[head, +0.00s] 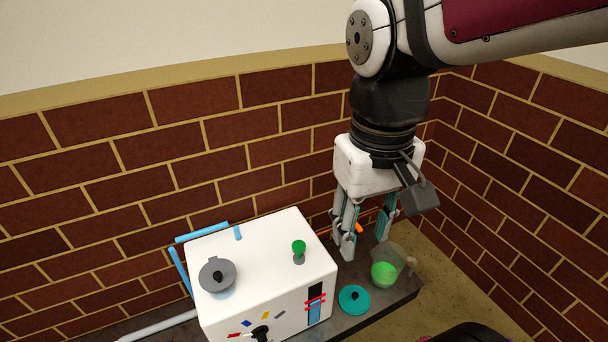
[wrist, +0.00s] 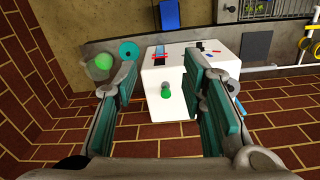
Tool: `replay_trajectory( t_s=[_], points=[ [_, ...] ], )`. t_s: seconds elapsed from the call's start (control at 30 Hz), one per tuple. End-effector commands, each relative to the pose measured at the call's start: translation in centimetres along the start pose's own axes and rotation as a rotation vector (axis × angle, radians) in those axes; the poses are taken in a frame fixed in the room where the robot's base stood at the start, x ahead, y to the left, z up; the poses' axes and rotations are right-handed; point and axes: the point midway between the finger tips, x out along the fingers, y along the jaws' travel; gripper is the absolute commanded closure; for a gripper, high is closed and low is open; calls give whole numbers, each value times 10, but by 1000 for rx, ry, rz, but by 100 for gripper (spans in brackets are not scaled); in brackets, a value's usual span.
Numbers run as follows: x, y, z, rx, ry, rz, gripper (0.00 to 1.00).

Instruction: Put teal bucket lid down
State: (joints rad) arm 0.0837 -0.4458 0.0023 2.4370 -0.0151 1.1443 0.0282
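The teal lid (head: 355,300), a round disc with a dark knob, lies flat on the grey ledge in front of the clear bucket, beside the white box. It also shows in the wrist view (wrist: 129,51) near the top. The clear bucket (head: 400,258) holds something bright green. My gripper (head: 362,240) is above the ledge, behind the lid and left of the bucket, pointing down. In the wrist view its teal-padded fingers (wrist: 160,80) are wide apart with nothing held between them.
The white box (head: 265,260) stands left of the lid, with a grey lid (head: 217,274) and a green-topped piece (head: 299,249) on top. An orange item (head: 359,228) shows by my fingers. Brick walls close off the back and right.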

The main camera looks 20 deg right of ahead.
Motion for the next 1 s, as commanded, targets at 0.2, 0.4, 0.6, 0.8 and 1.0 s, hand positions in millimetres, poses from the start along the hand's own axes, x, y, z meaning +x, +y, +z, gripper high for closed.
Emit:
replay_trajectory(
  t_s=[0.2, 0.4, 0.6, 0.8, 1.0],
  points=[
    [-10, -8, 70, -43, 9, -9, 62],
    [-9, -9, 98, -60, 6, -14, 62],
    [-9, -9, 101, -61, 2, -14, 62],
    [-9, -9, 101, -61, 3, -14, 62],
    [-9, -9, 100, -61, 3, -14, 62]
  ],
)
